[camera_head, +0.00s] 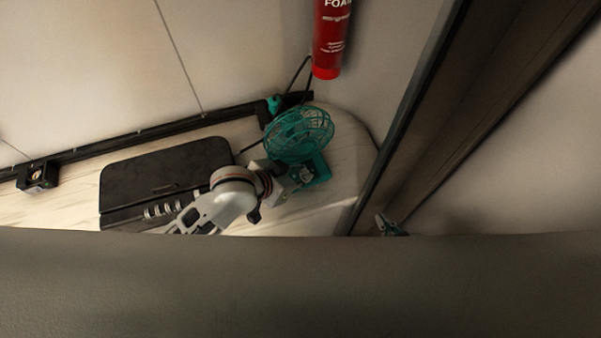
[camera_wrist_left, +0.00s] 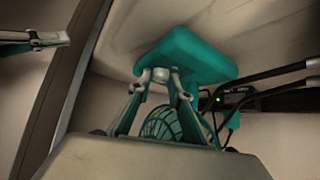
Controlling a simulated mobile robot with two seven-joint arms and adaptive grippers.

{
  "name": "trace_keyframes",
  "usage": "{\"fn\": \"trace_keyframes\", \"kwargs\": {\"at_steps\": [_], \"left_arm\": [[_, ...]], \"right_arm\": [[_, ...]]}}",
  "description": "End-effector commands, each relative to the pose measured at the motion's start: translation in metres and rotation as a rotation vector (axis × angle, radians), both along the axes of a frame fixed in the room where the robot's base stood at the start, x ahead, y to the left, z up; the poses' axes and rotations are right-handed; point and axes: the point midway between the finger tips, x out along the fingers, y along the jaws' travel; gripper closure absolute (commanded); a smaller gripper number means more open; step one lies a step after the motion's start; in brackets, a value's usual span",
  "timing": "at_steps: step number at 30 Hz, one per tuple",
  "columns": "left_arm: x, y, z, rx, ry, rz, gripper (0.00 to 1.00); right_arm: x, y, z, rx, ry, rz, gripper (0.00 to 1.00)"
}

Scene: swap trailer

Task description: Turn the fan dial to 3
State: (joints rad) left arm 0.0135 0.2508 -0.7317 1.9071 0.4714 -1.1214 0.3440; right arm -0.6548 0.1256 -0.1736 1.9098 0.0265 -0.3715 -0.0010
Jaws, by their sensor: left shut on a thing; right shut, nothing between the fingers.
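The teal fan (camera_head: 300,132) has a round wire cage and stands on the light counter near the wall. Its flat teal base (camera_head: 320,165) faces my left gripper (camera_head: 302,175); the base also fills the upper middle of the left wrist view (camera_wrist_left: 195,52). In the left wrist view my left gripper (camera_wrist_left: 160,82) is shut on the small pale fan dial (camera_wrist_left: 160,74) at the base's edge. The fingers partly hide the dial, and I cannot read its setting. My right gripper (camera_head: 386,224) is shut and empty, right of the fan; its fingers also show at upper left in the wrist view (camera_wrist_left: 48,40).
A black panel (camera_head: 165,172) lies on the counter left of my left arm. A red extinguisher (camera_head: 331,38) hangs above the fan. A dark post (camera_head: 410,115) rises between the fan and the right side. Black cables (camera_wrist_left: 265,85) run beside the base.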

Motion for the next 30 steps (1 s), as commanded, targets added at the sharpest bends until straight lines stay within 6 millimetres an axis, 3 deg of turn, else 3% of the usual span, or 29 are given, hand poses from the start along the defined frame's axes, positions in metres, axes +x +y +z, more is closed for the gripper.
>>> {"fn": "trace_keyframes", "kwargs": {"at_steps": [14,15,16,30], "left_arm": [[0.0002,0.0012,-0.0005,0.001,0.001,-0.048,1.00],[0.0001,0.0011,-0.0005,0.001,0.001,-0.048,0.71],[0.0001,0.0011,-0.0005,0.001,0.001,-0.048,0.64],[-0.0037,0.0054,0.0052,0.000,0.000,-0.047,0.64]], "right_arm": [[0.0005,0.0024,0.0004,0.009,0.000,-0.009,1.00],[0.0006,0.0025,0.0005,0.009,0.000,-0.009,1.00],[0.0006,0.0025,0.0005,0.009,0.000,-0.009,1.00],[-0.0007,-0.0008,-0.0010,0.000,0.003,-0.004,1.00]]}}
